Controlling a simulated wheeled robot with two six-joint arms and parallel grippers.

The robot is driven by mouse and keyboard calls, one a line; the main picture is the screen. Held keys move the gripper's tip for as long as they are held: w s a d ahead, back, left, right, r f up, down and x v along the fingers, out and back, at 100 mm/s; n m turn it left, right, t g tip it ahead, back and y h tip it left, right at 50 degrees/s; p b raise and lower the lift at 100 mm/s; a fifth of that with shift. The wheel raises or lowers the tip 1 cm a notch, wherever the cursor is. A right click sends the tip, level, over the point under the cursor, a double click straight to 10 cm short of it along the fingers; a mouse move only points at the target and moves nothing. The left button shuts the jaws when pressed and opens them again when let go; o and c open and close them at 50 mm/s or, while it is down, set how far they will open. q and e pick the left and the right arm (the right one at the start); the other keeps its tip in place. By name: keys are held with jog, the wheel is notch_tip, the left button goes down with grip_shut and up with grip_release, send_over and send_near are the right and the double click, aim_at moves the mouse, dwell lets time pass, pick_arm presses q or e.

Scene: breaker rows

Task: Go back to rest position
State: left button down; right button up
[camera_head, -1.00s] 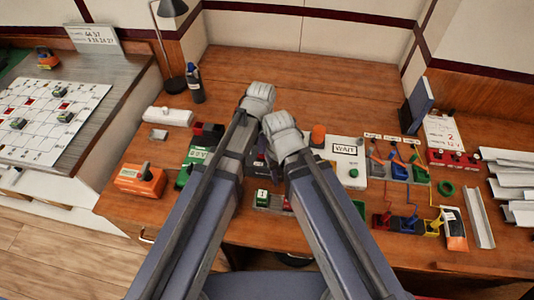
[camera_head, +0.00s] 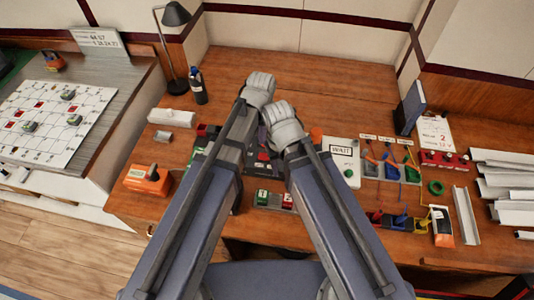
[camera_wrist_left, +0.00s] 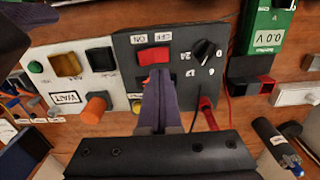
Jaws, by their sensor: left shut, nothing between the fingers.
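My left arm reaches up the middle of the head view, and its gripper (camera_head: 263,137) shows only in part between the two arms. In the left wrist view its purple fingers (camera_wrist_left: 160,103) are shut with nothing between them. They are over a black panel (camera_wrist_left: 185,75), with their tips close to a red OFF/ON switch (camera_wrist_left: 154,55); I cannot tell if they touch it. My right arm (camera_head: 283,125) runs beside the left one, and its fingers are hidden.
A white WAIT panel (camera_head: 342,172) is right of the arms. A black lamp (camera_head: 176,50) stands behind. The back middle of the desk is clear.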

pick_arm(q)
jog(key=s+a, duration=0.3)
jog(key=s, duration=0.2)
jog(key=s+a+m+y, duration=0.1)
jog(key=s+a, duration=0.2)
jog(key=s, duration=0.3)
jog(key=shift+m, duration=0.3)
dwell(0.3)
